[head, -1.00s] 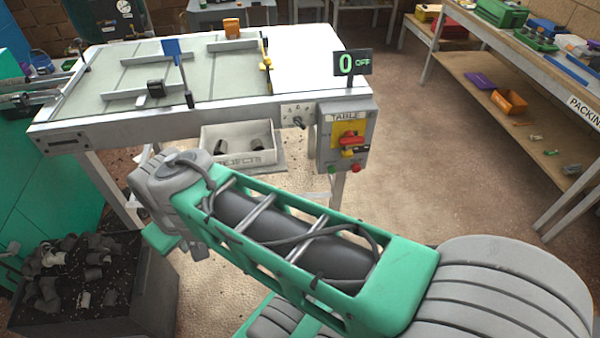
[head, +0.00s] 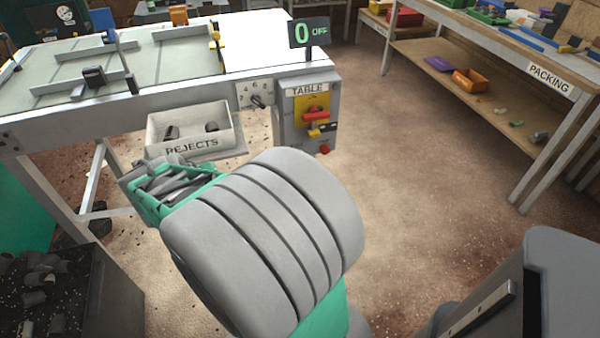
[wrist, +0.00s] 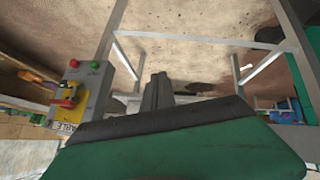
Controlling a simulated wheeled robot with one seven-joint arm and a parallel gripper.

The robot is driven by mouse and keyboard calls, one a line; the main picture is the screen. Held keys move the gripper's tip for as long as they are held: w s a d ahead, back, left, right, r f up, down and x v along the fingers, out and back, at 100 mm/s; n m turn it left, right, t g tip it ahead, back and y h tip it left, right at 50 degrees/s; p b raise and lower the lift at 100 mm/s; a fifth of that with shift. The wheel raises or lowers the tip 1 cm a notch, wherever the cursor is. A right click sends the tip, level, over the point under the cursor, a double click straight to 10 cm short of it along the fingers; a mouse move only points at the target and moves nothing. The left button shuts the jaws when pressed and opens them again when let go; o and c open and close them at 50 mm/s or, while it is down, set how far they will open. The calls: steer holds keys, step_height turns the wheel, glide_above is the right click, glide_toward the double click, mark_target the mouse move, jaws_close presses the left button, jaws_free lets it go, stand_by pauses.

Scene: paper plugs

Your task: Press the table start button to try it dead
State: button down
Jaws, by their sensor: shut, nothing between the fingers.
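The grey TABLE control box (head: 292,135) hangs at the table's right front corner. Its red button (head: 324,149) shows low on the box; the green button is hidden behind my arm in the head view. In the wrist view the box appears upside down at left, with the green button (wrist: 95,66) beside the red button (wrist: 73,63). A red switch handle (head: 316,117) lies across a yellow plate, with yellow and dark pieces hanging at it. The display (head: 309,33) reads 0 OFF. My gripper (wrist: 160,78) is shut and empty, apart from the box; my arm hides it in the head view.
The REJECTS tray (head: 190,150) sits under the table (head: 90,112), left of the box. A dark bin of grey pieces (head: 110,290) stands at lower left. The PACKING bench (head: 500,60) is at right, with open floor between.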

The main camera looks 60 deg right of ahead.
steer(key=s+d+f+g+h+b, duration=0.1)
steer(key=s+d+f+h+b, duration=0.3)
steer(key=d, duration=0.5)
steer(key=s+d+f+g+h+b, duration=0.2)
steer(key=s+d+f+h+b, duration=0.2)
steer(key=d+b, duration=0.5)
steer(key=s+d+f+m+g+h+b, duration=0.1)
steer(key=s+d+f+h+b, duration=0.2)
steer(key=s+d+f+b, duration=0.4)
step_height(320, 180, down, 2)
steer(key=shift+s+d+f+g+h, duration=0.25)
steer(key=shift+s+d+g+h, duration=0.25)
steer(key=shift+d, duration=0.45)
steer(key=w+d, duration=0.6)
steer(key=shift+w+d, duration=0.1)
steer(key=shift+d, duration=0.05)
steer(key=shift+w+d+b, duration=0.25)
steer(key=shift+b, duration=0.05)
